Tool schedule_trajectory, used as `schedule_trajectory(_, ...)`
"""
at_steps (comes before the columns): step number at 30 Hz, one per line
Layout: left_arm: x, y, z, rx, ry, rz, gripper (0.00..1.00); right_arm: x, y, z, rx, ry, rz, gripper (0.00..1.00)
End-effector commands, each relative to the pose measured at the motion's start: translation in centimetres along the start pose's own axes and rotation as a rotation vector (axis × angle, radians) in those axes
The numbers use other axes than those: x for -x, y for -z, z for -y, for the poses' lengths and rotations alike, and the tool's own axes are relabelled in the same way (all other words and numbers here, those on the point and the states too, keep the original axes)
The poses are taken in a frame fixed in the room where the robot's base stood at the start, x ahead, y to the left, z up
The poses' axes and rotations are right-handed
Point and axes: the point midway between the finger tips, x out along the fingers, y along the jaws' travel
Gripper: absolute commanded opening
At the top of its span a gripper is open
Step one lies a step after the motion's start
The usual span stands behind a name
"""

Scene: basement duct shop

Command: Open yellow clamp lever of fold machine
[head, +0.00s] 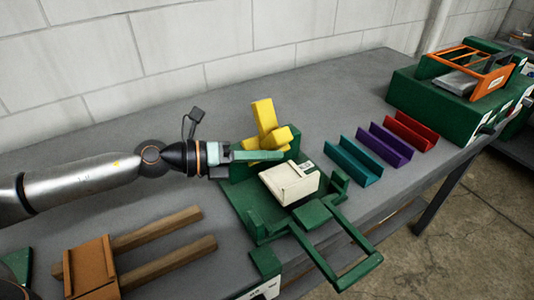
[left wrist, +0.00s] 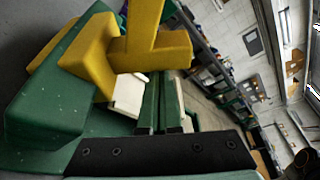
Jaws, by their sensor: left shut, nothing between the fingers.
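The green fold machine (head: 242,207) stands on the grey bench, with a cream block (head: 290,183) on it. Its yellow clamp lever (head: 264,117) stands up, tilted slightly left, at the machine's back, with yellow blocks around its base. In the left wrist view the yellow lever (left wrist: 145,25) fills the top centre. My left gripper (head: 284,155) reaches in from the left, shut and empty, its fingers in front of the lever's base. In the left wrist view its fingers (left wrist: 156,80) point towards the yellow parts. I cannot tell whether they touch. My right gripper is not in view.
Teal (head: 353,162), purple (head: 383,145) and red (head: 410,131) channels lie right of the machine. A green box (head: 432,106) with an orange-framed device (head: 470,68) stands beyond them. A brown block with wooden bars (head: 165,227) lies front left. The white block wall is behind the bench.

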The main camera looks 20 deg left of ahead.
Motion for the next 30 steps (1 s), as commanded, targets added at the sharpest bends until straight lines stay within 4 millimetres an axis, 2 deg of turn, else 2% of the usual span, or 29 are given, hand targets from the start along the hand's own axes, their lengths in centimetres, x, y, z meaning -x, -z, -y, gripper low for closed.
schedule_trajectory(8, 0.1, -0.2, -0.1, 0.040, 0.011, 0.001, 0.00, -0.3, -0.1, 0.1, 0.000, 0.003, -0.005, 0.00)
schedule_trajectory(19, 0.9, -2.7, 0.3, 0.310, 0.107, 0.006, 0.00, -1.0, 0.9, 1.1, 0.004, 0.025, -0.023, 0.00)
schedule_trajectory(30, 1.0, -2.9, 0.3, 0.326, 0.113, 0.006, 0.00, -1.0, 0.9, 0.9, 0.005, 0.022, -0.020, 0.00)
